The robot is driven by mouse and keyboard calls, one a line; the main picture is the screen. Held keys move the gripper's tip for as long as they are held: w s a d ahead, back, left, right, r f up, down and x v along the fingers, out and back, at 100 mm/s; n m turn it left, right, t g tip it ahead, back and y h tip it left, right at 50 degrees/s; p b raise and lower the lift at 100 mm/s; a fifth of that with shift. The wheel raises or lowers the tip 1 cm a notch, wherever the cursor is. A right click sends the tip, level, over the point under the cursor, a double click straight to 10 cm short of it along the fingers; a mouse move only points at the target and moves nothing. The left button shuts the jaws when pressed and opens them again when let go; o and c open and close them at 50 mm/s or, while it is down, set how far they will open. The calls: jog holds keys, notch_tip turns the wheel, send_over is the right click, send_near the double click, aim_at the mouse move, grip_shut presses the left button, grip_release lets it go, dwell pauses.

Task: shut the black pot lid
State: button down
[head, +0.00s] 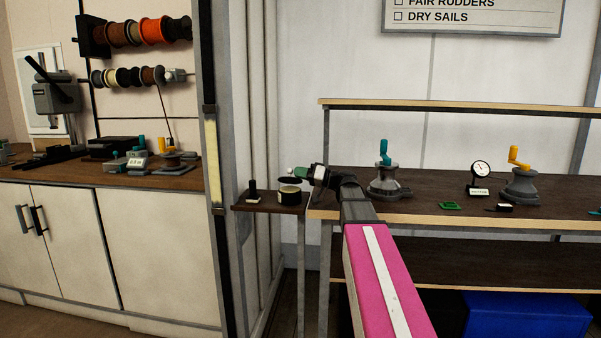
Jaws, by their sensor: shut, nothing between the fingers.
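A small black pot (289,198) with a pale band stands on the little dark side shelf, left of the long workbench. Its black lid (289,181) shows as a dark shape at the top of the pot. At this size I cannot tell whether it lies flat or stands partly open. My gripper (297,172) is at the end of my pink arm, just above and to the right of the pot. It is shut and empty. I cannot tell whether it touches the lid.
A small dark stand (253,192) is left of the pot on the side shelf (265,207). A winch with a teal handle (385,180) stands right of my gripper on the workbench (440,212). A dark post (211,160) rises left of the shelf.

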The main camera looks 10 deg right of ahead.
aim_at(298, 180)
jog(key=shift+s+a+f, duration=0.25)
jog(key=shift+s+f, duration=0.6)
jog(key=shift+f, duration=0.15)
jog(key=shift+s+f, duration=0.1)
jog(key=shift+f, duration=0.1)
dwell(0.5)
